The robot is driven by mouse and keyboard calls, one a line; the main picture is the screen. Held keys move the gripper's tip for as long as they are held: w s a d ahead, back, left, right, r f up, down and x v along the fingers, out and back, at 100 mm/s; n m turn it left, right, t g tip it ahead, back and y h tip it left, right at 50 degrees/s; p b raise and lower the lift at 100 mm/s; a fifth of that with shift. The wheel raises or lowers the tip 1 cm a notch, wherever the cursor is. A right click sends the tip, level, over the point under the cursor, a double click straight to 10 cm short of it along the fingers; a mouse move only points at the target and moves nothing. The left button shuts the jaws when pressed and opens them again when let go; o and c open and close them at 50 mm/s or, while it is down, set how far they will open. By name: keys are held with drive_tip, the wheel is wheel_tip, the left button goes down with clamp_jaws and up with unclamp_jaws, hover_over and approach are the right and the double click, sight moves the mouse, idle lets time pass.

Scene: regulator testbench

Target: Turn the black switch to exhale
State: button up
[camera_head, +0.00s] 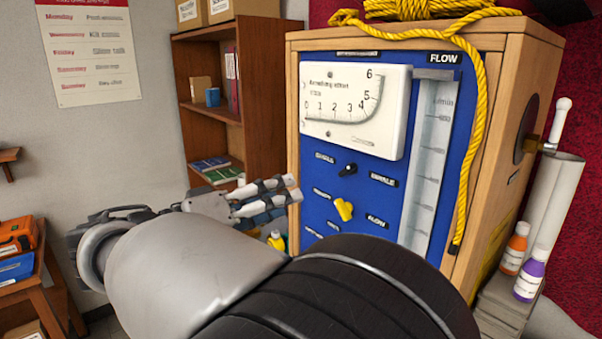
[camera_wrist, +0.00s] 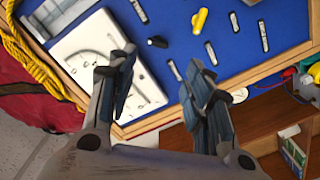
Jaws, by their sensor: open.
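The black switch (camera_head: 348,169) is a small knob on the blue panel (camera_head: 330,205), between an upper-left label and the lower-right label (camera_head: 383,180). The labels are too blurred to read surely. In the wrist view the black switch (camera_wrist: 157,42) lies beyond my fingers, near the white gauge (camera_wrist: 85,45). A yellow switch (camera_head: 344,209) sits below the black one, and shows in the wrist view too (camera_wrist: 200,20). My gripper (camera_head: 292,189) is open and empty, left of the black switch and apart from it. In the wrist view its fingers (camera_wrist: 160,85) are spread.
The panel is set in a wooden cabinet (camera_head: 505,100). A yellow rope (camera_head: 475,130) hangs down its right front. A flow tube (camera_head: 428,160) stands beside the gauge. A bookshelf (camera_head: 250,145) stands behind my gripper. Orange (camera_head: 515,248) and purple (camera_head: 529,277) bottles stand at right.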

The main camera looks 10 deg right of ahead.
drive_tip(key=b, duration=0.2)
approach(344, 171)
drive_tip(key=x, duration=0.9)
drive_tip(key=shift+w+d, duration=0.15)
drive_tip(key=shift+c, duration=0.4)
drive_tip(key=c, duration=0.7)
